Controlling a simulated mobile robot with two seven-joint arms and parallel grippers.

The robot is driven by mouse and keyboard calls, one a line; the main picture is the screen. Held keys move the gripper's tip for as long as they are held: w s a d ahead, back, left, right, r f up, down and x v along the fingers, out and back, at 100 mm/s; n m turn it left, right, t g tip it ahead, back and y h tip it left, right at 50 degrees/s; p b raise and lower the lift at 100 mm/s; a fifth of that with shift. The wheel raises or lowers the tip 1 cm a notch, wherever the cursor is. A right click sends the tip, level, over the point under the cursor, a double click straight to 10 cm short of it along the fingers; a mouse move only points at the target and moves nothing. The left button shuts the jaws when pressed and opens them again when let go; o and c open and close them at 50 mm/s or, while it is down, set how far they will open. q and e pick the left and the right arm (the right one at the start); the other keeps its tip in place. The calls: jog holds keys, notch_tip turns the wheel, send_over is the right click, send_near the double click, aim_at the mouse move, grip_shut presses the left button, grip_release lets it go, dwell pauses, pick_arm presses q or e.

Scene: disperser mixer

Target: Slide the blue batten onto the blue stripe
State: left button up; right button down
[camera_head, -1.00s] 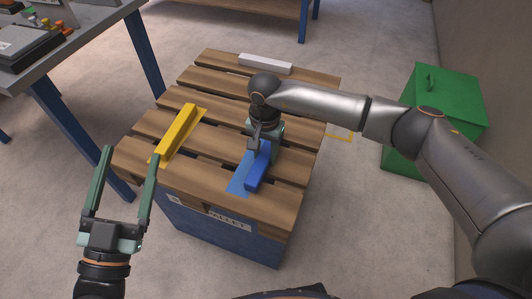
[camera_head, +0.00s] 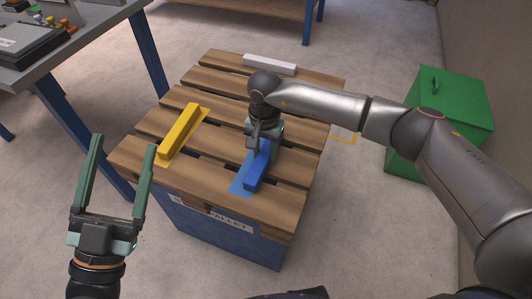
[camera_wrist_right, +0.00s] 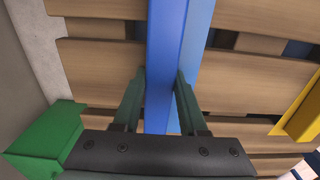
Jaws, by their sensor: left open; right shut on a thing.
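The blue batten (camera_head: 256,178) lies on the slatted wooden pallet top, partly covering the blue stripe (camera_head: 239,184). A strip of the stripe shows along the batten's left side and near end. My right gripper (camera_head: 260,150) is over the batten's far part, shut on it; its fingertips are largely hidden in the head view. In the right wrist view the batten (camera_wrist_right: 168,50) runs between the two fingers (camera_wrist_right: 158,88), with the stripe (camera_wrist_right: 203,18) showing along its right side. My left gripper (camera_head: 122,150) is open and empty, left of the pallet.
A yellow batten (camera_head: 180,133) lies on a yellow stripe to the left on the pallet (camera_head: 215,78). A white batten (camera_head: 270,64) lies at the far edge. A green box (camera_head: 440,110) stands right. A grey table (camera_head: 95,30) is at upper left.

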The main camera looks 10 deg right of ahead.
jog(key=shift+w+a+b, duration=0.3)
jog(key=shift+a+b, duration=0.15)
jog(key=shift+b, duration=0.05)
pick_arm(q)
jog(key=s+r+m+h, duration=0.4)
jog(key=r+h, duration=0.1)
jog(key=shift+s+d+b, duration=0.2)
jog(key=shift+d+b, duration=0.2)
jog(key=shift+b, duration=0.05)
pick_arm(e)
jog(key=shift+w+a, duration=0.3)
jog(key=shift+a, duration=0.15)
jog(key=shift+c, duration=1.8)
grip_release()
